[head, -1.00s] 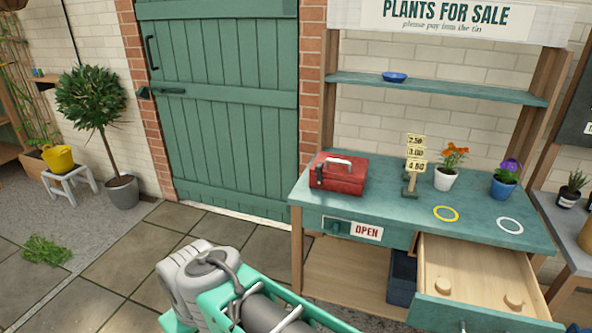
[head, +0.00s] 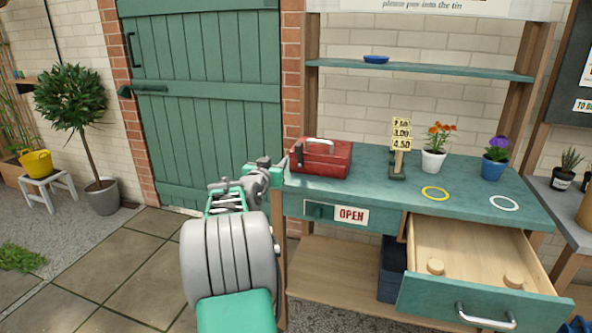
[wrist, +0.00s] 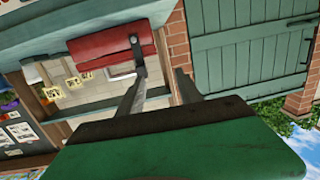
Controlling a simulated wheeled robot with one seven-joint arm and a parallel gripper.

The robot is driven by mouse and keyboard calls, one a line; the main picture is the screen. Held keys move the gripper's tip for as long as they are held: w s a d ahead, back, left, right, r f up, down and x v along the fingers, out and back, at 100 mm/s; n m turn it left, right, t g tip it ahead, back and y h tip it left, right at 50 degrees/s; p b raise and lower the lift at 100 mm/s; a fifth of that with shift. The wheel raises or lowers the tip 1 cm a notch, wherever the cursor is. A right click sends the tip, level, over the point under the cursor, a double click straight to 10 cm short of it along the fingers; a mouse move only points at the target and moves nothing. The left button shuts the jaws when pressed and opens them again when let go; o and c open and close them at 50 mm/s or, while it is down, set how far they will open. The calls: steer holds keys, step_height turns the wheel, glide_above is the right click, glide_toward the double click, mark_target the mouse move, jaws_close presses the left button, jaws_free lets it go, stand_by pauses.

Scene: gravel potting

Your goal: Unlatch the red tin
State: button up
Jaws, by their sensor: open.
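The red tin (head: 322,160) with a pale handle on its lid stands on the left end of the green stall table (head: 350,186). It looks shut. My gripper (head: 282,168) is just left of the tin in the head view, at about the height of the tabletop. In the wrist view, the tin (wrist: 100,45) appears beyond the open fingers of my gripper (wrist: 158,90), with a dark latch strap (wrist: 138,55) on its near end. The fingers are apart and empty. I cannot tell whether they touch the tin.
A price sign (head: 398,158), an orange-flowered pot (head: 433,160) and a purple-flowered pot (head: 493,168) stand right of the tin. An open drawer (head: 470,262) juts out at the front right. A blue bowl (head: 376,59) sits on the shelf above.

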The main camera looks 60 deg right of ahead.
mark_target(297, 149)
steer(key=shift+m+g+h, duration=0.4)
steer(key=shift+g+h, duration=0.1)
steer(key=shift+h, duration=0.2)
steer(key=d, duration=0.3)
steer(key=s+d, duration=0.1)
steer(key=d, duration=0.3)
steer(key=s+d, duration=0.1)
steer(key=d, duration=0.3)
steer(key=shift+s+r, duration=0.1)
steer(key=shift+r, duration=0.1)
jaws_close()
